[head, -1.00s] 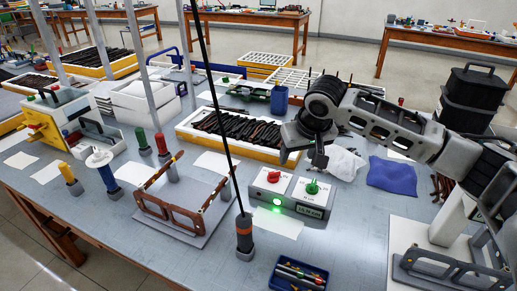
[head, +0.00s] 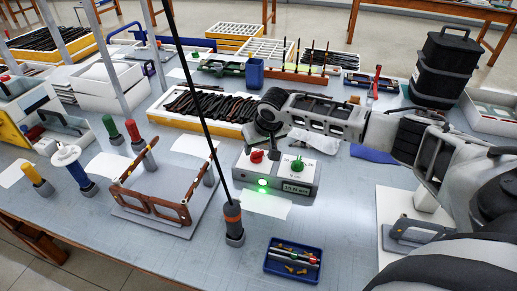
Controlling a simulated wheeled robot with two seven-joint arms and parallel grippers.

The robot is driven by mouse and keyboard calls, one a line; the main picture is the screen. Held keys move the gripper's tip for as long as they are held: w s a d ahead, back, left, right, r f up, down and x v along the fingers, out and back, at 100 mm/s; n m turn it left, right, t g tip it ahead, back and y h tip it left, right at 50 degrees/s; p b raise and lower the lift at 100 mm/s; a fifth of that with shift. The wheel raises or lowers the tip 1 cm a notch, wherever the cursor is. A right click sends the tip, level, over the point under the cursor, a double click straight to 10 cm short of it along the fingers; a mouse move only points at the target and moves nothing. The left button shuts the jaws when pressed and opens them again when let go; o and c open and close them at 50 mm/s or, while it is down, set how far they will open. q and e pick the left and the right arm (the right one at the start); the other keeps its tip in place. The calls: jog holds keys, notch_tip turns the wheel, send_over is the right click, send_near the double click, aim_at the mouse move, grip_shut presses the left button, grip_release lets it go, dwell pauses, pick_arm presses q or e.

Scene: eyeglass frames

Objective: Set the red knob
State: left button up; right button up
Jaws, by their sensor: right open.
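The red knob (head: 257,156) sits on the left half of the top of a grey control box (head: 272,178). A green knob (head: 297,164) is on the right half, and a green lamp (head: 263,183) glows on the front face beside a small display. My right gripper (head: 273,150) points down just behind and right of the red knob, close above the box. It is open and holds nothing visible. Its fingertips are small and partly hard to make out, so I cannot tell whether they touch the knob. My left gripper is not in view.
A brown eyeglass frame (head: 152,204) stands on a grey plate to the left. A dark post with an orange band (head: 232,220) and long rod rises in front of the box. A blue tray (head: 294,262) lies nearer. A yellow-edged bin (head: 178,124) of dark pieces is behind.

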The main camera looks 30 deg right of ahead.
aim_at(257, 155)
jog(key=shift+x, duration=1.35)
jog(key=c, duration=1)
jog(key=shift+d, duration=0.1)
